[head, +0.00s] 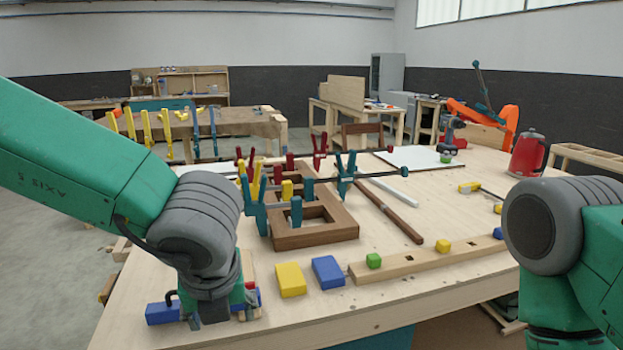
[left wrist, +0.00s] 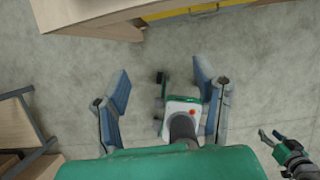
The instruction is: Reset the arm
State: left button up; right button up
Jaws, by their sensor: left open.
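My left gripper (left wrist: 163,92) is open and empty in the left wrist view, its two blue-grey fingers wide apart above the bare concrete floor. In the head view my left arm reaches in from the left, and its dark wrist hangs in front of the table's near left corner.
The table edge also shows in the left wrist view (left wrist: 85,18). Open floor lies at left.

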pick_arm(q)
jog(key=s+a+f+m+t+b, duration=0.15)
jog(key=a+f+m, duration=0.25)
jog(key=f+m, duration=0.6)
jog(key=s+a+f+m+g+b, duration=0.1)
jog(key=s+a+f+m, duration=0.2)
jog(key=f+m, duration=0.8)
jog(key=s+a+f+m+g+b, duration=0.1)
jog(key=s+a+f+m+g, duration=0.1)
jog(key=s+a+f+m, duration=0.2)
jog(key=s+a+f+m+g+h+b, duration=0.1)
jog(key=s+a+f+m, duration=0.3)
jog(key=s+f+m, duration=0.7)
jog(key=s+m+g, duration=0.1)
jog(key=s+m, duration=0.3)
jog(key=shift+a, duration=0.15)
pick_arm(e)
notch_tip(320, 180, down, 5)
jog(key=shift+r, duration=0.1)
pick_arm(q)
jog(key=shift+w, duration=0.1)
